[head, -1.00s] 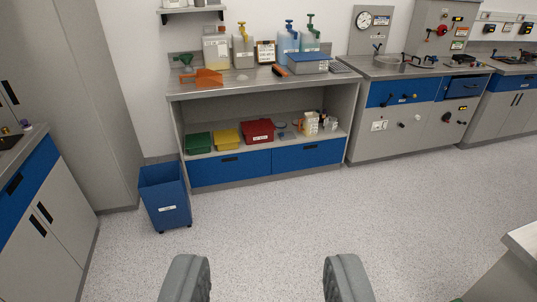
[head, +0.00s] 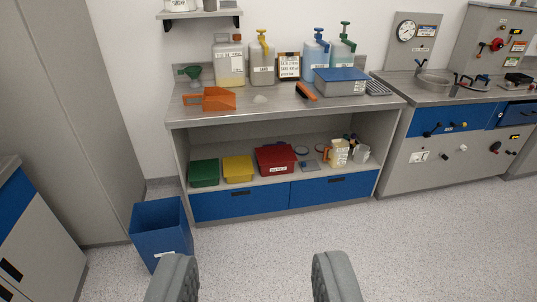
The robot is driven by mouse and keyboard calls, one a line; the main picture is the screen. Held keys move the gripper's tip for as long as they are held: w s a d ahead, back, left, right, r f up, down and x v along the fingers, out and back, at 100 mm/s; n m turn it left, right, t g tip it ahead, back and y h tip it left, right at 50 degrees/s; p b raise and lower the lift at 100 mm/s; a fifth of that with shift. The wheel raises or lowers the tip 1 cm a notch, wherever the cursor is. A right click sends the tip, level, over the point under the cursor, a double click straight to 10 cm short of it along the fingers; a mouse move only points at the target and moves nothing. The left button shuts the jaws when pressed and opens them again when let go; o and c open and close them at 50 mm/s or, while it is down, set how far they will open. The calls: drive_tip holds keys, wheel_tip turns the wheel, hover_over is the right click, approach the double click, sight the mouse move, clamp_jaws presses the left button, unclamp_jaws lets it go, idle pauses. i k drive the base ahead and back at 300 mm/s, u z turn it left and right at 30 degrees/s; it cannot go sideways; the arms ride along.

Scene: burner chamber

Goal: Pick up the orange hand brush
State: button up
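The orange hand brush (head: 307,91) lies on the grey worktop (head: 270,111) of the bench ahead, just left of a grey box with a blue lid (head: 341,82). It has an orange handle and dark bristles, and it lies at a slant. An orange dustpan (head: 211,99) sits further left on the same worktop. My gripper (head: 255,275) shows at the bottom of the view, its two grey fingers wide apart with nothing between them. It is well short of the bench and far from the brush.
Pump bottles and a canister (head: 229,62) stand along the back of the worktop, with a clipboard (head: 289,66) among them. A blue bin (head: 160,231) stands on the floor at the bench's left. The floor (head: 300,235) before the bench is clear.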

sight(302, 90)
drive_tip(key=z, duration=0.15)
drive_tip(key=i, duration=2.55)
drive_tip(key=z, duration=0.45)
drive_tip(key=i, duration=1.3)
drive_tip(key=z, duration=0.2)
